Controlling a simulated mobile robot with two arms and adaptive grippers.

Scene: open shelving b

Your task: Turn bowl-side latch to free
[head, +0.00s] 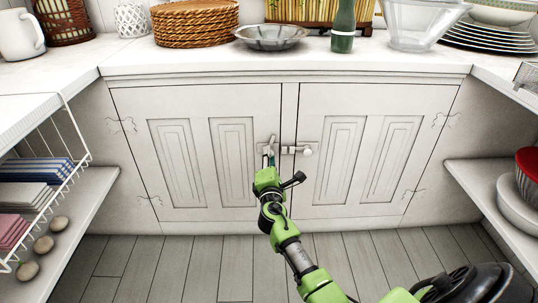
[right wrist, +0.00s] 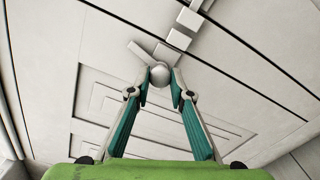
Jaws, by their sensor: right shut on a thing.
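Two white cabinet doors (head: 222,100) (head: 372,101) meet under the counter. A small latch sits at the inner edge of each door. The right-hand latch (head: 307,152) has a pale round knob and lies level. The left-hand latch (head: 271,142) has a tilted bar, and my gripper partly covers it. My right gripper (head: 268,162) is at this left-hand latch. In the right wrist view, my right gripper (right wrist: 160,88) is shut on a round grey knob (right wrist: 160,73), with the tilted bar (right wrist: 141,52) beside it. Both doors look shut. My left gripper is out of view.
The white counter (head: 330,57) above holds a metal bowl (head: 270,37), a stack of woven mats (head: 195,22), a green bottle (head: 343,28) and a glass bowl (head: 414,25). Side shelves hold folded cloths (head: 35,170) and bowls (head: 519,203). The wooden floor is clear.

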